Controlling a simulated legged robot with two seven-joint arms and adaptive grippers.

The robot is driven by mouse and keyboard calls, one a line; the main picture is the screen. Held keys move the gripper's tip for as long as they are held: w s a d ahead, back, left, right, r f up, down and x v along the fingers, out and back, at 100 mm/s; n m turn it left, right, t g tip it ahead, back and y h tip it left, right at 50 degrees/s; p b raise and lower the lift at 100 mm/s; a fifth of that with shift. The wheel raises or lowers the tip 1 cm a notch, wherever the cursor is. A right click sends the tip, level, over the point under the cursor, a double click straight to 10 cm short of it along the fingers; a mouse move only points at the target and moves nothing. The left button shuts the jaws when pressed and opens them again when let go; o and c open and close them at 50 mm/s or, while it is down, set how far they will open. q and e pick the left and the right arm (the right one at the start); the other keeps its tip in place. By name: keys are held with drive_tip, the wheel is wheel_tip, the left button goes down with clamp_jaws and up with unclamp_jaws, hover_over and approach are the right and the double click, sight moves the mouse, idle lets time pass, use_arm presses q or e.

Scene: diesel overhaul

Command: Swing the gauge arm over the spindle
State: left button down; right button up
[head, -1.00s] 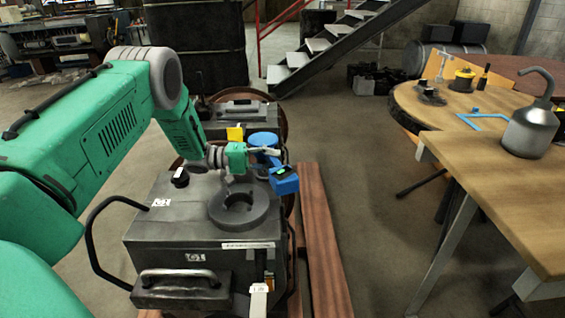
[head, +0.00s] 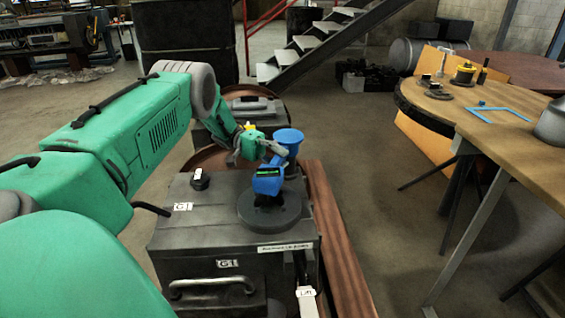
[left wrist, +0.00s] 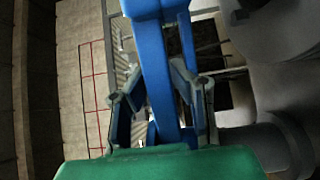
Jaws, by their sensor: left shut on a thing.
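The blue gauge arm (head: 273,165) reaches from a blue post (head: 288,140) on the grey machine (head: 200,232). Its gauge head (head: 267,181), with a dark display, is above the round grey spindle disc (head: 278,219) and hides the disc's middle. My left gripper (head: 273,151), on the green arm, is at the gauge arm beside the post. In the left wrist view the blue bar (left wrist: 158,75) passes between the left gripper's two fingers (left wrist: 160,105), which are shut on it. My right gripper is not in view.
A wooden workbench (head: 520,165) stands further right, with open floor between. A staircase (head: 310,50) is behind.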

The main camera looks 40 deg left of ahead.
use_arm(q)
drive_tip(key=shift+s+a+f, duration=0.1)
drive_tip(key=shift+f, duration=0.05)
drive_tip(key=shift+a, duration=0.1)
